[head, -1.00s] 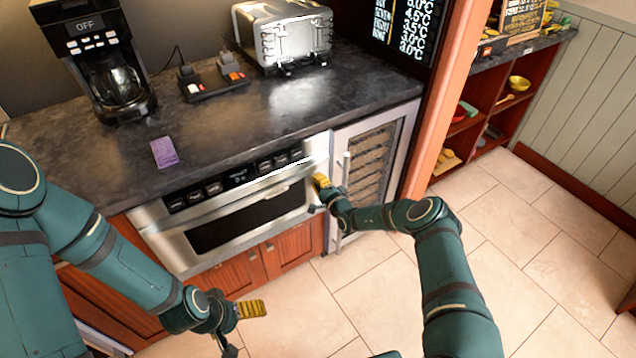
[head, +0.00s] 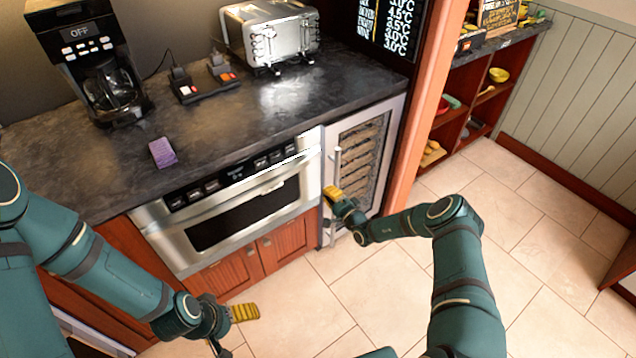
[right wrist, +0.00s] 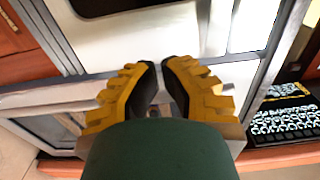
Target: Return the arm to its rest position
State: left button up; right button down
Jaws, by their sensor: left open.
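My right gripper (head: 334,193) is in front of the right end of the microwave drawer (head: 215,232), near the wine cooler's handle, and appears clear of both. The microwave drawer has a steel front with a dark window and looks closed. My left gripper (head: 230,318) is open and empty, low in front of the cabinet, with one yellow finger clearly seen.
A glass-door cooler (head: 357,160) stands right of the drawer. On the dark counter (head: 240,125) are a coffee maker (head: 85,60), a toaster (head: 272,38) and a purple item (head: 162,152). An orange post (head: 432,90) stands at right. The tiled floor (head: 540,230) is open.

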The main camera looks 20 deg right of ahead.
jog(key=s+a+n+g+y, duration=0.65)
jog(key=s+a+g, duration=0.55)
jog(key=s+a, duration=0.5)
jog(key=s+r+n+g+h, duration=0.2)
jog(key=s+n+g+h, duration=0.3)
jog(key=s, duration=0.9)
jog(key=s+d+r+n+t+h, duration=0.1)
jog(key=s+r+h, duration=0.2)
jog(key=s+r, duration=0.2)
jog(key=shift+d+r+p, duration=0.3)
jog(key=shift+d+r, duration=0.05)
jog(key=shift+r, duration=0.2)
